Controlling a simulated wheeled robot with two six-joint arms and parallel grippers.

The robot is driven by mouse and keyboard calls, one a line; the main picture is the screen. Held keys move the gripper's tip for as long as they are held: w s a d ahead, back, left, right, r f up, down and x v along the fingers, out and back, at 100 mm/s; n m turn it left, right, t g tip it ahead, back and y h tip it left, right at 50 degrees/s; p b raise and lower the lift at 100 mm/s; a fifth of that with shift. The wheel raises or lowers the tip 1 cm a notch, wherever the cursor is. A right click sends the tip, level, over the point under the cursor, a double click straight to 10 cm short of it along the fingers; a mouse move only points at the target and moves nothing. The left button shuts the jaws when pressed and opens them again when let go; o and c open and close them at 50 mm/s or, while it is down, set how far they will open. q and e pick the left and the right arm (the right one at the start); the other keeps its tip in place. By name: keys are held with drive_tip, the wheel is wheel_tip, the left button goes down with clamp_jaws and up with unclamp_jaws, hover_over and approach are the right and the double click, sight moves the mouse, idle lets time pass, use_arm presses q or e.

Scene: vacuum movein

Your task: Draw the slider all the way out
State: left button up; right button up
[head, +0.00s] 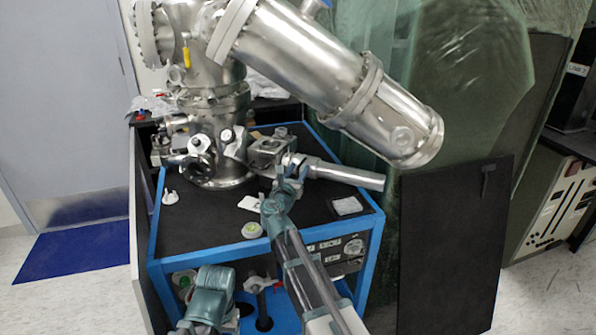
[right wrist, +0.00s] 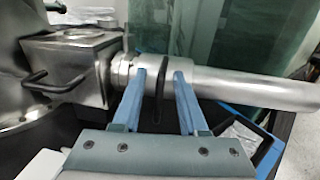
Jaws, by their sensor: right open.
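A metal tube (head: 345,174) juts right from a square metal block (head: 268,150) on the vacuum chamber. In the right wrist view the tube (right wrist: 265,93) runs across to the right. The slider (right wrist: 163,72), a thicker collar with a dark upright band, sits at the tube's block end. My right gripper (head: 290,182) is at the slider. In the right wrist view its blue fingers (right wrist: 158,90) are open, one on each side of the dark band. I cannot tell whether they touch it. My left arm shows low in the head view; its fingers are not visible.
The bare tube right of the slider is clear. The large steel cylinder (head: 340,80) hangs above it. A dark upright panel (head: 450,245) stands right of the blue-framed cart (head: 365,245). Small loose parts, including a white-green disc (head: 252,230), lie on the black top.

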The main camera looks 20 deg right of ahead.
clamp_jaws()
drive_tip(key=shift+a, duration=0.1)
idle(1.2)
